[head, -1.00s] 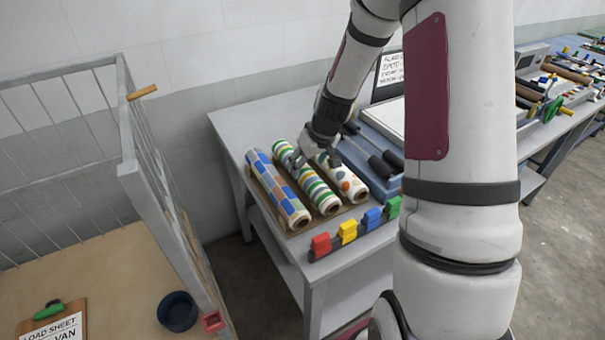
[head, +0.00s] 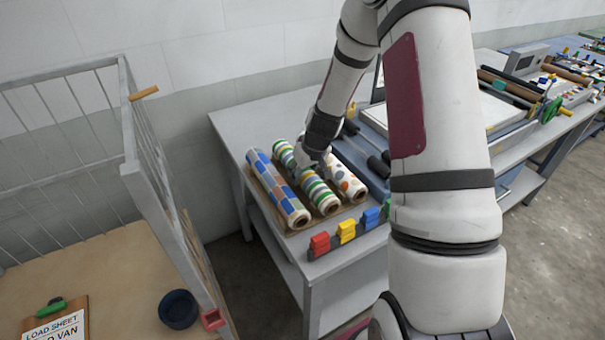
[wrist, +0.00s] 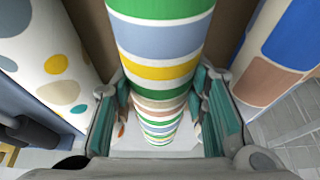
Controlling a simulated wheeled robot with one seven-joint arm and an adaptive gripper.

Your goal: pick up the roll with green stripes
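The roll with green stripes (head: 320,194), white with green, blue and yellow bands, lies in the middle of three rolls on the table. My gripper (head: 308,169) is down at its middle part and hides some of it. In the wrist view the striped roll (wrist: 162,50) runs between my two teal-padded fingers. My gripper (wrist: 163,85) looks open, with one finger on each side of the roll. Whether the pads touch it is hard to tell.
A blue-checked roll (head: 279,190) lies left of the striped one and a spotted roll (head: 347,182) right, both close by. Coloured clips (head: 346,231) line the table's front edge. A wire-sided cage (head: 160,190) stands left. A blue press (head: 362,160) stands right of the rolls.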

